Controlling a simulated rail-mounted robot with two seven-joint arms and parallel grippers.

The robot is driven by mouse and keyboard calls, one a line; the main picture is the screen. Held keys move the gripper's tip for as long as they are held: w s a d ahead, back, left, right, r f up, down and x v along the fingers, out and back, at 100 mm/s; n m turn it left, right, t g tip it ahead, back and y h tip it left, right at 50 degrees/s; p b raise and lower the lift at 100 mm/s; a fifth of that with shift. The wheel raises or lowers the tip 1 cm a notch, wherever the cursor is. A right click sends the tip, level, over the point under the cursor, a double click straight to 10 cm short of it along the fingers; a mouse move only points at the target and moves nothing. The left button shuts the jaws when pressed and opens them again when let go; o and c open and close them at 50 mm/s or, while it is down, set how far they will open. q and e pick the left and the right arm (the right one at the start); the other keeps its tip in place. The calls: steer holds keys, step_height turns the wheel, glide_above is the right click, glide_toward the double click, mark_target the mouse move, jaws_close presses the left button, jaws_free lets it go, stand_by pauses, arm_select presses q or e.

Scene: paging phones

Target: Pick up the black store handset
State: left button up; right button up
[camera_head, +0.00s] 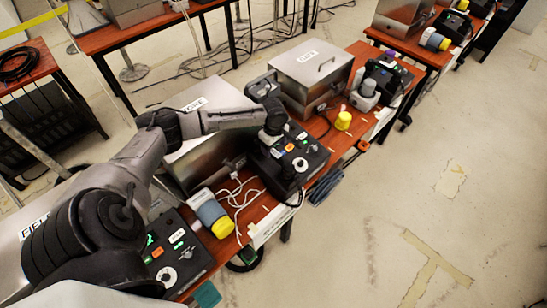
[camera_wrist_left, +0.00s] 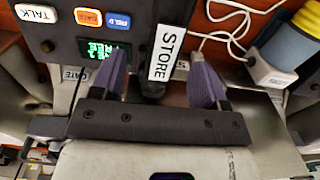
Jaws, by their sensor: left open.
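The black store handset (camera_wrist_left: 153,88) carries a white STORE label in the left wrist view and stands at the edge of the store phone's dark panel (camera_wrist_left: 60,42). The panel has TALK, GATE and FIELD buttons and a lit green display. My left gripper (camera_wrist_left: 157,62) is open, with one purple-grey finger on each side of the handset. I cannot tell whether either finger touches it. In the head view the left gripper (camera_head: 271,128) is over the left side of the store phone (camera_head: 300,152), and the arm hides the handset there. My right gripper is out of view.
A steel case (camera_head: 205,108) stands behind the store phone, and another marked GATE (camera_head: 308,66) is to its right. A yellow-and-grey cylinder (camera_head: 212,213) and loose white cables (camera_head: 240,192) lie left of the phone. A yellow cup (camera_head: 343,120) stands to the right. The floor in front is clear.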

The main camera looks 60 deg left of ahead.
mark_target(273, 152)
arm_select(q)
steer(key=shift+s+d+f+b, duration=0.1)
steer(key=shift+f+b, duration=0.2)
steer(key=shift+f, duration=1.15)
steer(key=shift+s+d+f+b, duration=0.1)
steer(key=shift+f+b, duration=0.15)
steer(key=shift+f, duration=1.15)
steer(key=c, duration=1.1)
steer(key=shift+c, duration=0.2)
steer(key=shift+r, duration=0.15)
